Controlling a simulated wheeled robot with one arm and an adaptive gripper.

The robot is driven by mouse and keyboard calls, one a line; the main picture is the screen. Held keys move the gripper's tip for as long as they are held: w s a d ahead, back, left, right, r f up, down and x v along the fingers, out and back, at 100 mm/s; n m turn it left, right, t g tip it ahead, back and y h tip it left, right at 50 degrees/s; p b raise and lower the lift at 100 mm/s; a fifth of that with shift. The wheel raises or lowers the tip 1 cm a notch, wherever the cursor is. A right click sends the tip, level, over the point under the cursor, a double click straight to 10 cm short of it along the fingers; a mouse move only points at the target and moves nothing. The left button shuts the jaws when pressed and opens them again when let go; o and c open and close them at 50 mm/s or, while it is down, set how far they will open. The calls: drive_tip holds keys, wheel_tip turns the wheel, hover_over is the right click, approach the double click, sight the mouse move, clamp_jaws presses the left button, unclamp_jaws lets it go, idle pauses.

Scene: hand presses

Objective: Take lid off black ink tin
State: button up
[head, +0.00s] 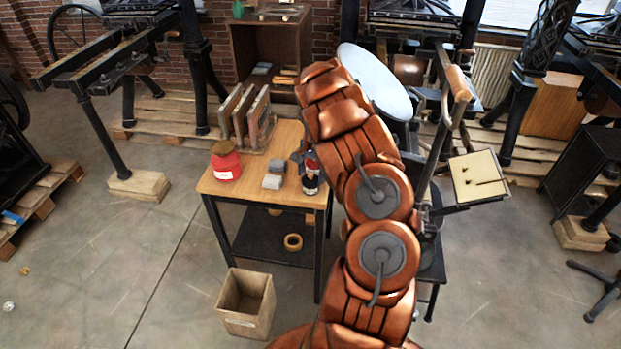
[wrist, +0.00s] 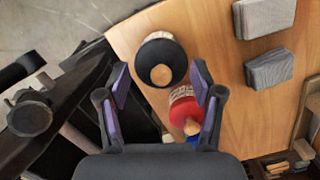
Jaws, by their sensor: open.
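The black ink tin (wrist: 147,42) stands on the wooden tabletop in the wrist view. I see it from above, with a dark round top, a tan disc in it and part of a pale label. In the head view the dark tin (head: 311,184) is at the table's right edge, partly covered by my arm. My gripper (wrist: 160,75) is open and empty. Its fingers lie to either side of the tin's lower part in the wrist view; I cannot tell the height gap. My arm mostly hides the gripper in the head view.
A red container (wrist: 182,107) with a pale label is close to the right finger. Grey blocks (wrist: 270,70) lie to the right. In the head view a red jar (head: 226,165) and upright frames (head: 245,115) share the table (head: 235,190). Dark press parts (wrist: 65,100) border the table's left.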

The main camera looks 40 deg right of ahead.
drive_tip(key=c, duration=1.1)
drive_tip(key=shift+o, duration=0.2)
drive_tip(key=shift+a+f, duration=0.1)
